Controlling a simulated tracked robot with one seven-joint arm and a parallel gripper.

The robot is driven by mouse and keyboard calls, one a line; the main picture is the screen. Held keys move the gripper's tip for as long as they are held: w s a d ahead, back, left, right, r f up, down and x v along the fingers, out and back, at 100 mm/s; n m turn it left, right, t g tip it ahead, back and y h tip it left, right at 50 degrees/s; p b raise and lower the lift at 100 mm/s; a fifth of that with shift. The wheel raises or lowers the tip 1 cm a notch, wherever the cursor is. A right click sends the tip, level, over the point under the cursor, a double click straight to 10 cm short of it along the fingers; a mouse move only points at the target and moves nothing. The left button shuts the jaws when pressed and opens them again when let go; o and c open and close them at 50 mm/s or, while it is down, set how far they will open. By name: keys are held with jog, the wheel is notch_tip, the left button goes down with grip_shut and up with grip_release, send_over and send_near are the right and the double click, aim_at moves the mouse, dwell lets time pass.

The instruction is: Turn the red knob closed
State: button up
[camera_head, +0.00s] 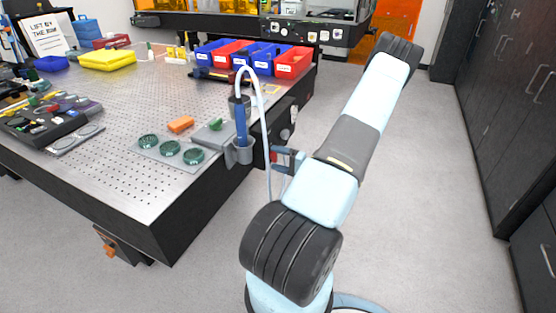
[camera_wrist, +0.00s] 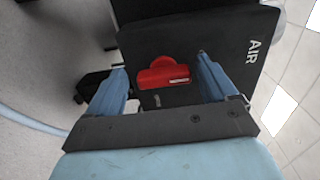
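The red knob (camera_wrist: 163,73) is mounted on a dark panel (camera_wrist: 190,42) marked "AIR" in the wrist view. My gripper (camera_wrist: 160,63) is open, with one blue finger on each side of the knob. A gap shows between each finger and the knob, so neither appears to touch it. In the head view my gripper (camera_head: 279,160) is at the side of the metal table, near its right corner. Only a small bit of red, likely the knob (camera_head: 273,156), shows between the fingers there.
A blue pen-like tool with a pale hose (camera_head: 241,125) stands in a grey holder (camera_head: 241,154) close to my gripper. The perforated table (camera_head: 100,155) carries green-rimmed discs, an orange block (camera_head: 181,124) and coloured bins. Open floor (camera_head: 430,170) lies to the right, before dark cabinets.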

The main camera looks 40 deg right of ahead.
jog(key=shift+r, duration=0.1)
jog(key=v, duration=1.4)
dwell(0.5)
